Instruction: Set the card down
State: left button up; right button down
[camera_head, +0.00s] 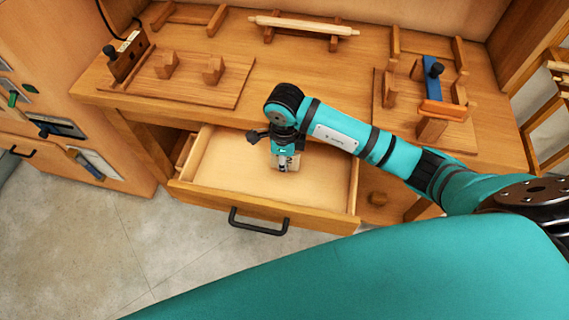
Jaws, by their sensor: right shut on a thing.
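My right arm reaches in from the right, over the open drawer (225,180) of the wooden bench. My right gripper (284,167) points down inside the drawer's outline, near its middle. It is shut on the card (294,163), of which only a small pale, beige part shows beside the gripper. The gripper hides the rest of the card. I cannot tell whether the card touches the drawer floor. My left gripper is not in view.
The drawer floor around the gripper looks bare. A black handle (258,222) is on the drawer front. On the bench top are a rolling pin (304,25), wooden blocks (213,70) and a blue tool (431,82). A cabinet (62,100) stands at left.

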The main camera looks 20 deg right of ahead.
jog(key=shift+f, duration=1)
jog(key=shift+f, duration=0.1)
jog(key=shift+f, duration=0.15)
jog(key=c, duration=1.5)
grip_release()
jog(key=shift+o, duration=0.2)
notch_tip(320, 180, up, 12)
jog(key=shift+r, duration=0.25)
